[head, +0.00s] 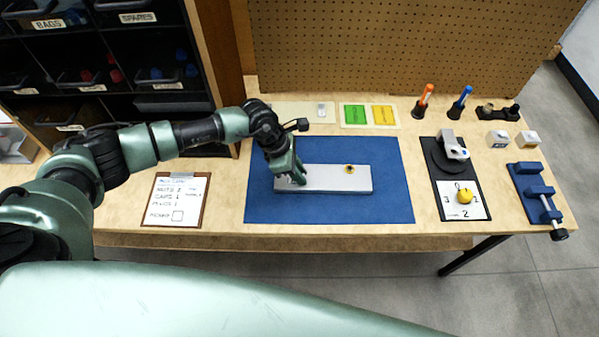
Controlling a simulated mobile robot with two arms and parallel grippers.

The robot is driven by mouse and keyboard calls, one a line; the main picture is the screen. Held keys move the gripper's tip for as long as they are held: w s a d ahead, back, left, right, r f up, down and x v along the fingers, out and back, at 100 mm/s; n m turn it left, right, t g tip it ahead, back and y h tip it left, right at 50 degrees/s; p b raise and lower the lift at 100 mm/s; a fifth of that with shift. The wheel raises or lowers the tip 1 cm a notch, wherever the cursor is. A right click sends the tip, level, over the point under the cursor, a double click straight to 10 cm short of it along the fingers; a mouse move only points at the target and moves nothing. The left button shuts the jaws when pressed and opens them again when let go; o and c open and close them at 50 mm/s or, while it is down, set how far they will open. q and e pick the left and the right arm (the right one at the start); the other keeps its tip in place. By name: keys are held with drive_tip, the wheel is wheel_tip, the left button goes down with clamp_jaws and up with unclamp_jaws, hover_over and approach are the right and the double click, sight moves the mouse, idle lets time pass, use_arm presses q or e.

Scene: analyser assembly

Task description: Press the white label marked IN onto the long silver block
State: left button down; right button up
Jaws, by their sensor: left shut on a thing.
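The long silver block (330,180) lies flat on the blue mat (380,208), with a small brass-coloured fitting (349,169) toward its right end. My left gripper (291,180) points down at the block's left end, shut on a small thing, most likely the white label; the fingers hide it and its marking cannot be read. I cannot tell whether it touches the block. A small whitish piece (322,110) lies on a pale sheet (290,110) behind the mat; its marking is unreadable. My right gripper is out of view.
Green and yellow cards (355,114) lie behind the mat. A clipboard (175,200) lies left of it. To the right are a black stand with a dial card (466,200), orange and blue pens, small white boxes and a blue clamp (532,190). A pegboard rises behind.

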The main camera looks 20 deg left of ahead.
use_arm(q)
drive_tip(key=c, duration=0.7)
unclamp_jaws()
drive_tip(key=shift+r, duration=0.1)
drive_tip(key=shift+a+r+p, duration=0.1)
drive_tip(key=shift+r+p, duration=0.65)
drive_tip(key=shift+r, duration=0.25)
drive_tip(key=shift+r+p, duration=1.45)
drive_tip(key=shift+r, duration=1)
